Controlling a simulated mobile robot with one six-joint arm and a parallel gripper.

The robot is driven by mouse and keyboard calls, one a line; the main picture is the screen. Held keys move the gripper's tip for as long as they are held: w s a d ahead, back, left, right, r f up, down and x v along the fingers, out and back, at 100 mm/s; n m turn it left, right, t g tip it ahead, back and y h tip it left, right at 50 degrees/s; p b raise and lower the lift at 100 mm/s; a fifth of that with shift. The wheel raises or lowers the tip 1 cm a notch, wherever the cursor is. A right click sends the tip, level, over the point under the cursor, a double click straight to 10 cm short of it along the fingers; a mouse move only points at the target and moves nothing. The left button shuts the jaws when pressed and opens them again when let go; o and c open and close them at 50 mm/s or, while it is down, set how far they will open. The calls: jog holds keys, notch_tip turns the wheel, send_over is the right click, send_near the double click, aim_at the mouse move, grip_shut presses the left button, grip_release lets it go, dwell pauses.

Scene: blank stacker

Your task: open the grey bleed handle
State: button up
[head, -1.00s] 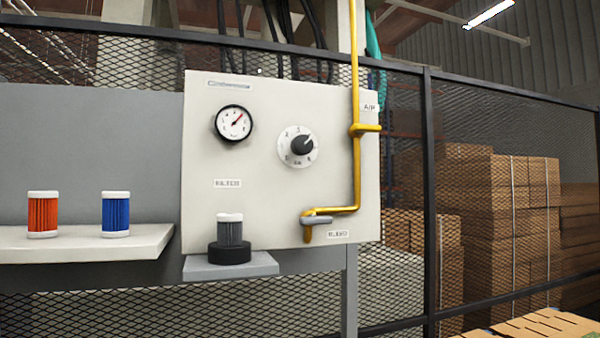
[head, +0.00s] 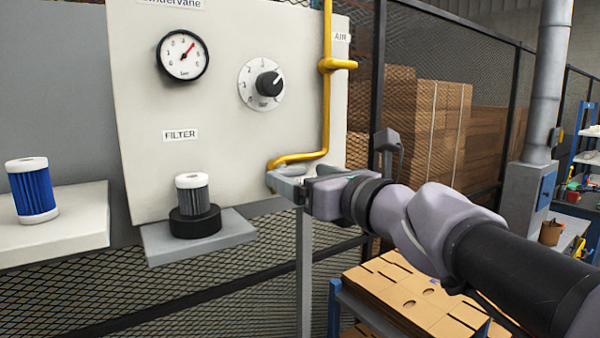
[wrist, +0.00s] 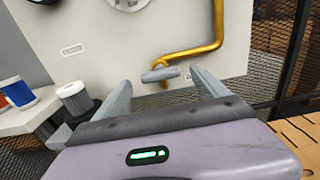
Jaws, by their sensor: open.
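The grey bleed handle (wrist: 160,74) is a short bar at the lower end of the yellow pipe (wrist: 200,49) in the wrist view. It lies roughly crosswise to the pipe end. My gripper (wrist: 162,80) is open, with one finger on each side of the handle and a gap to both. In the head view my gripper (head: 288,180) is at the lower right of the white panel (head: 225,110), and it hides most of the handle there. The yellow pipe (head: 326,100) runs down and bends left to that spot.
A pressure gauge (head: 182,55) and a dial (head: 262,83) are on the panel. A grey filter (head: 192,194) stands in a black cup on a small ledge left of my gripper. A blue filter (head: 32,188) stands on a shelf. Cardboard (head: 400,290) lies below my arm.

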aim_at(292, 172)
jog(key=x, duration=0.3)
jog(key=shift+w+a, duration=0.1)
jog(key=c, duration=1.4)
